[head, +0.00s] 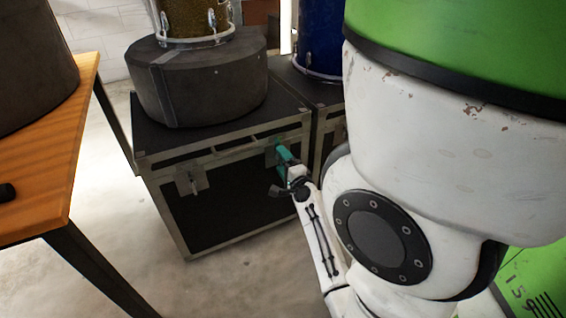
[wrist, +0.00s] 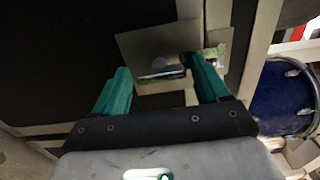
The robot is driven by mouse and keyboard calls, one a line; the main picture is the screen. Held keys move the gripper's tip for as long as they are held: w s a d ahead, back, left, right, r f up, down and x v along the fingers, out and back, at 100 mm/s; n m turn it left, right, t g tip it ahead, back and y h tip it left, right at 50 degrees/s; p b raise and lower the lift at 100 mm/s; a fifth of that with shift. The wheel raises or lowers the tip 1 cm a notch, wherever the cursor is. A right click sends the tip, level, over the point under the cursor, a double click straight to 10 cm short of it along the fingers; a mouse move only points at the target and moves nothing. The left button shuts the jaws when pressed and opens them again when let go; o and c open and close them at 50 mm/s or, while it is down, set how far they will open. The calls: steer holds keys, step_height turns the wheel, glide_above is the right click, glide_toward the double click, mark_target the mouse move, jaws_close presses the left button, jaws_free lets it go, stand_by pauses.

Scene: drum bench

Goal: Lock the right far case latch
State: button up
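A black case with metal edges (head: 235,205) stands on the floor in the head view. Its front carries a left latch (head: 191,181) and a right latch (head: 271,152), which is partly hidden by my gripper. My gripper (head: 284,153) is at the right latch. In the wrist view the teal fingers of my gripper (wrist: 160,72) are apart, with nothing clearly held. The metal latch plate (wrist: 140,45) lies just beyond the fingertips, and the right finger overlaps its right end. Whether that finger touches the latch cannot be told.
A round dark drum case (head: 200,88) and a gold drum (head: 195,15) stand on top of the case. A second case (head: 325,120) with a blue drum (head: 318,40) stands close at the right. A wooden table (head: 45,165) is at the left, with clear floor between.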

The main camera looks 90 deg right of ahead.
steer(key=shift+o, duration=0.6)
steer(key=v, duration=1)
steer(key=shift+a+b, duration=0.3)
steer(key=shift+a, duration=0.1)
steer(key=shift+s, duration=0.1)
